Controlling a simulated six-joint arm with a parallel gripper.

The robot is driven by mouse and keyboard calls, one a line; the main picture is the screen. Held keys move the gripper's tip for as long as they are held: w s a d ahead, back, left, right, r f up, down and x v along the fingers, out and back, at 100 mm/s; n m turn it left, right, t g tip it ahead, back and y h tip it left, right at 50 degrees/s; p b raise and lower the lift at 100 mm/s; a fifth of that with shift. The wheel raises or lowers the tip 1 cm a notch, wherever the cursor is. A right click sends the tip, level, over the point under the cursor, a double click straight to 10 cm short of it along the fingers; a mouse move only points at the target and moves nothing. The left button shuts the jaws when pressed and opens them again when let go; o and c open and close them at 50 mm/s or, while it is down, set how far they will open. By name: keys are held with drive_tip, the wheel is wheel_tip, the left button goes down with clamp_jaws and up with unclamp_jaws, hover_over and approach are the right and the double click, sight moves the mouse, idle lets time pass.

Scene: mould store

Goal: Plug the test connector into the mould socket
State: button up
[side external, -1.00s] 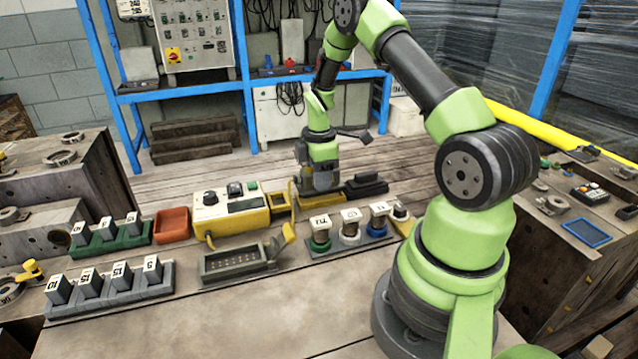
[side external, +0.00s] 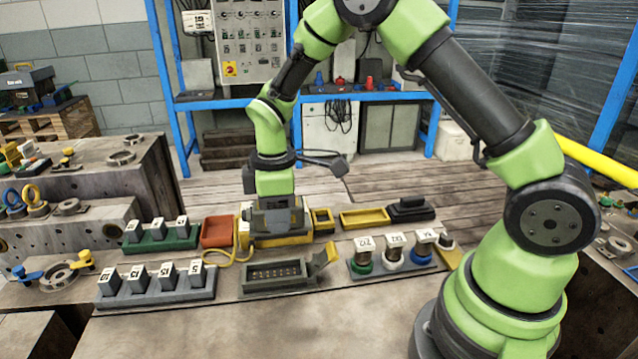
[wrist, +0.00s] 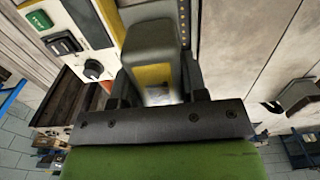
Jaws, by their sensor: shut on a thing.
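My gripper (side external: 276,222) is shut on the test connector, a grey block with a yellow band (wrist: 152,45) that fills the space between the fingers in the wrist view. In the side view the connector is hard to tell from the gripper and the yellow tester behind it. A yellow cable (side external: 241,243) loops down at their left. The mould socket (side external: 277,273), a dark grey frame with rows of gold pins, lies in front of and below the gripper. Its yellow latch (side external: 325,256) stands raised at its right end. Gripper and socket are apart.
The tester's panel with a knob (wrist: 93,69) lies beside the connector. An empty yellow tray (side external: 364,218) and a black block (side external: 410,209) lie right. A rack of coloured plugs (side external: 396,262) stands right of the socket; numbered grey blocks (side external: 154,286) and a red bin (side external: 217,232) stand left.

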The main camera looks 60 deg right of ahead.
drive_tip(key=shift+s+a+f, duration=0.1)
drive_tip(key=shift+a+f, duration=0.4)
drive_tip(key=shift+f, duration=0.45)
drive_tip(key=shift+a+f, duration=0.55)
drive_tip(key=shift+f, duration=0.4)
drive_tip(key=shift+s+a+f, duration=0.1)
drive_tip(key=shift+a+f, duration=0.4)
drive_tip(key=shift+f, duration=0.45)
drive_tip(key=shift+f, duration=0.85)
drive_tip(key=o, duration=1.6)
drive_tip(key=shift+c, duration=0.2)
wheel_tip(320, 180, up, 8)
drive_tip(key=shift+f, duration=0.25)
